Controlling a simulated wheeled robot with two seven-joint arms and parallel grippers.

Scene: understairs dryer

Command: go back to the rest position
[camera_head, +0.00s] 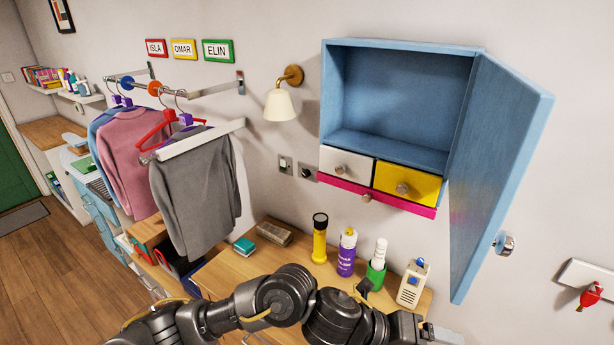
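One of my arms, dark grey, comes in from the lower left and reaches across the bottom of the picture in front of the wooden worktop (222,275). At its right end, what looks like my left gripper (428,332) is partly cut off by the bottom edge. Its fingers do not show clearly, so I cannot tell if it is open or holds anything. My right gripper is not in view.
A blue wall cabinet (400,95) has its door (500,160) swung open to the right. A yellow torch (319,240), purple bottle (347,253), green container (375,275) and beige device (412,283) stand behind the arm. Clothes, including a grey sweater (195,190), hang left.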

